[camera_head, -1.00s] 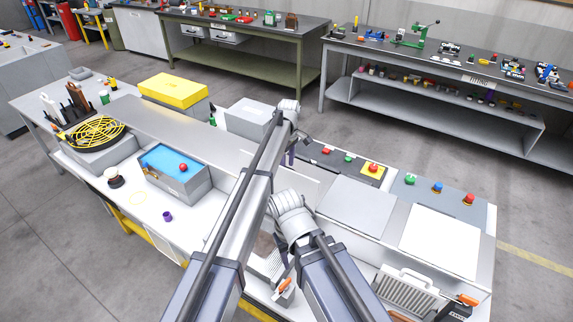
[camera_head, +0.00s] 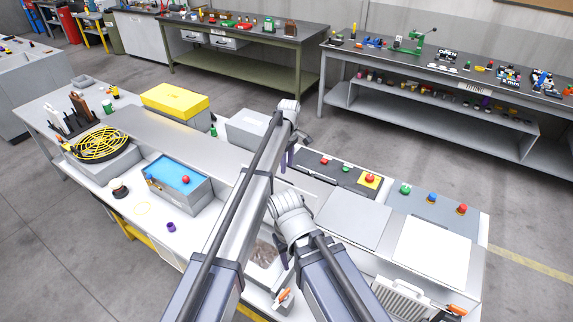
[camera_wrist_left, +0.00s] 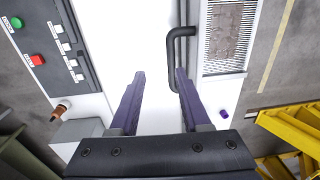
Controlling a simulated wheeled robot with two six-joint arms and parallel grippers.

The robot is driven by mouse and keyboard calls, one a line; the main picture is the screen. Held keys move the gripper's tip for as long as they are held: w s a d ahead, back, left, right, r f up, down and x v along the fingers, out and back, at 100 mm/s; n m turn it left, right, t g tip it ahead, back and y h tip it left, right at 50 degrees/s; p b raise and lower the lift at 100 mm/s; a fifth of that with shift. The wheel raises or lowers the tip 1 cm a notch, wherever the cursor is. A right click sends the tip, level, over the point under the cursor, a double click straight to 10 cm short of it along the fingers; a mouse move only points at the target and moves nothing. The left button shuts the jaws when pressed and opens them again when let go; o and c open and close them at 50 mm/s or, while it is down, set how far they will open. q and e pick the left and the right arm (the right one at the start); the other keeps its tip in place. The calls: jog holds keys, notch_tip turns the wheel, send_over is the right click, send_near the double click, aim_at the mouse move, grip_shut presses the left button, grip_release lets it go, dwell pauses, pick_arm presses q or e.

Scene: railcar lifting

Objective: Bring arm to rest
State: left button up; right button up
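My left arm reaches up from the bottom of the head view and bends at its top. The purple left gripper (camera_head: 290,156) hangs below that bend, partly behind the arm, over the workbench (camera_head: 146,222). In the left wrist view the two fingers of the left gripper (camera_wrist_left: 162,72) are well apart with nothing between them but white surface. A dark bar handle (camera_wrist_left: 174,48) lies just beyond the right fingertip. My right arm is bent close beside the left one. Only part of its right gripper (camera_head: 281,252) shows, so its opening is hidden.
The bench carries a yellow-topped box (camera_head: 175,101), a yellow round grille (camera_head: 101,144), a blue-topped box (camera_head: 178,174) and a panel with coloured buttons (camera_head: 432,203). A grey bench (camera_head: 440,72) and a green bench (camera_head: 245,75) stand behind. Open floor lies between them.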

pick_arm(q)
jog(key=shift+r, duration=0.5)
pick_arm(e)
jog(key=shift+r, duration=0.5)
pick_arm(q)
jog(key=shift+s+a, duration=0.1)
jog(key=s+a+m, duration=0.4)
jog(key=s+a, duration=0.4)
jog(key=s, duration=0.3)
jog(key=s+a+m+t, duration=0.1)
jog(key=s+a+m, duration=0.2)
jog(key=s+a, duration=0.7)
jog(key=s+a+m, duration=0.4)
jog(key=s+a, duration=0.2)
jog(key=s, duration=0.7)
jog(key=s+d+f+m+b, duration=0.1)
jog(key=s+d+f+b, duration=0.1)
jog(key=d+f+b, duration=0.3)
jog(key=s+d+f+m+b, duration=0.2)
jog(key=d+f+b, duration=0.4)
jog(key=f+b, duration=0.4)
jog(key=shift+s+f+m+g+y, duration=0.25)
jog(key=shift+s+m+g+y, duration=0.05)
jog(key=shift+s+y, duration=0.1)
pick_arm(e)
notch_tip(320, 180, down, 16)
jog(key=shift+r, duration=0.2)
